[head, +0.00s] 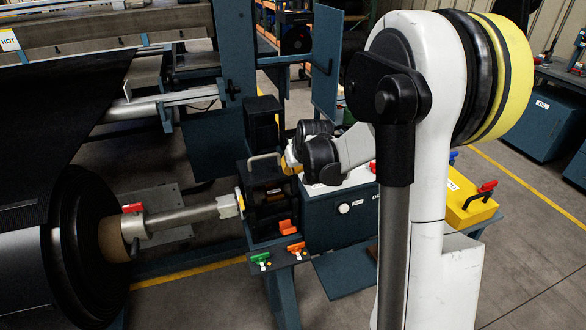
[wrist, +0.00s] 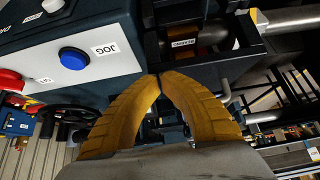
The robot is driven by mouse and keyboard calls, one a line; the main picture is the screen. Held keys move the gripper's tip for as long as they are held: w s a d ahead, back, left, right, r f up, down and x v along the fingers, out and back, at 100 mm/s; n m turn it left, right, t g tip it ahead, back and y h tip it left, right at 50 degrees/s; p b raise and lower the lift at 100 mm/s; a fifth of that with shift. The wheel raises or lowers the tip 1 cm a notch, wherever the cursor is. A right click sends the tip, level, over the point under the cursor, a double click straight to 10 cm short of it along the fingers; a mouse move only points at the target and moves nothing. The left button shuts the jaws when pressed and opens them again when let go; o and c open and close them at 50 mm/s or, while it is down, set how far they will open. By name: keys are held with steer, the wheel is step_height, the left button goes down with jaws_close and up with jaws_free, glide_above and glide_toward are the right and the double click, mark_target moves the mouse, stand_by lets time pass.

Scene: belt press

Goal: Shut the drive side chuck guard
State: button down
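The drive side chuck guard appears to be the black hood (head: 262,122) standing up above the chuck housing (head: 270,190), where the inside shows. A pale bar handle (head: 265,157) sits at its lower edge. In the wrist view a grey bent bar (wrist: 225,91), probably this handle, is to the right of the fingers. A labelled dark housing (wrist: 183,43) with a brownish part inside lies beyond them. My gripper (wrist: 160,75) has its yellow fingertips together, with nothing clearly between them. In the head view my gripper (head: 290,161) is just right of the handle, mostly hidden by my wrist.
A control box (head: 345,208) stands right of the housing; its blue JOG button (wrist: 73,58) and a red button (wrist: 10,80) are near my gripper. A shaft (head: 185,217) runs left to a black roll (head: 80,250). Orange (head: 296,247) and green (head: 261,260) levers sit below.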

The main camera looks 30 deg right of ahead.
mark_target(294, 183)
steer(key=s+f+b, duration=0.2)
steer(key=f, duration=0.1)
steer(key=shift+a+f, duration=0.2)
steer(key=shift+r, duration=0.1)
steer(key=w+p+v, duration=0.1)
steer(key=p+v, duration=0.5)
steer(key=v, duration=0.7)
steer(key=shift+r+p, duration=0.3)
steer(key=shift+r, duration=0.05)
steer(key=shift+s+d, duration=0.1)
